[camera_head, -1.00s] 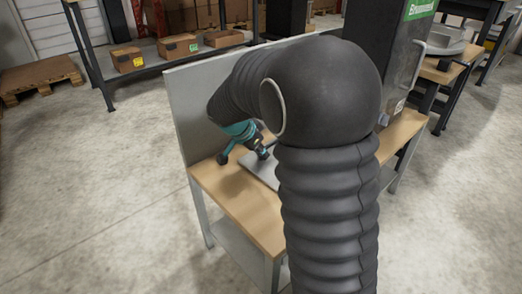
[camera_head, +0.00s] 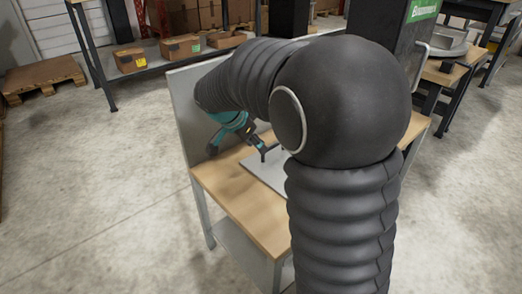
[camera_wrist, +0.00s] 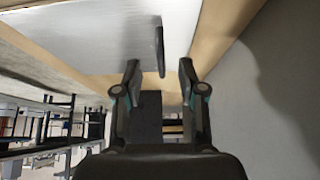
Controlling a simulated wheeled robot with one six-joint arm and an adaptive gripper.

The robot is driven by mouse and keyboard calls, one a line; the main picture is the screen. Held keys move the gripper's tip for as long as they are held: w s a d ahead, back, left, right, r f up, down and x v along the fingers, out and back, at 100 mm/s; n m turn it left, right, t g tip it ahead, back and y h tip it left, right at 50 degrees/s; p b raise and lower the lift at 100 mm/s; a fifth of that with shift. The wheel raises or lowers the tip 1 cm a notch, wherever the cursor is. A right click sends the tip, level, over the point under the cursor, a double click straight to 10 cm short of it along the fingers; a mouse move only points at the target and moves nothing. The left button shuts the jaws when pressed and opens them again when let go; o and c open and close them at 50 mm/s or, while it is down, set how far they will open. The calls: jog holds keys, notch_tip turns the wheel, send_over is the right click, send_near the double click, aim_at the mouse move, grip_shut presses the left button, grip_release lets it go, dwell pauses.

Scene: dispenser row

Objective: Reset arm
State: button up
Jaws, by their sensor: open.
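My gripper (camera_head: 270,151) is at the end of my black-sleeved arm, over the wooden table near its grey back panel. In the wrist view my gripper (camera_wrist: 158,72) shows two dark fingers set apart with nothing held between them. A grey plate (camera_head: 256,174) lies on the wooden table (camera_head: 235,198), below and beside the fingers. In the wrist view the pale plate (camera_wrist: 100,38) fills the top, and a dark, thin upright piece (camera_wrist: 159,50) shows on it near the fingers. My arm hides part of the table.
A dark dispenser with a green label (camera_head: 422,10) stands at the right behind my arm. The back panel (camera_head: 188,100) rises close to my wrist. Shelves with cardboard boxes (camera_head: 180,47) and a wooden pallet (camera_head: 42,78) are at the back left. The floor at left is clear.

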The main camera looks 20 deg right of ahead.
jog(key=v, duration=0.6)
jog(key=s+a+f+n+y+p, duration=0.2)
jog(key=s+a+f+n+y, duration=0.1)
jog(key=s+n, duration=0.7)
jog(key=s+d+r+n+t+y+p, duration=0.2)
jog(key=s+r+p, duration=0.4)
jog(key=s+r, duration=0.4)
jog(key=s+n+t, duration=0.1)
jog(key=s, duration=0.5)
jog(key=shift+s+y+p, duration=0.15)
jog(key=shift+y+p, duration=0.15)
jog(key=shift+y, duration=0.1)
jog(key=shift+d+r, duration=0.1)
jog(key=shift+r, duration=0.05)
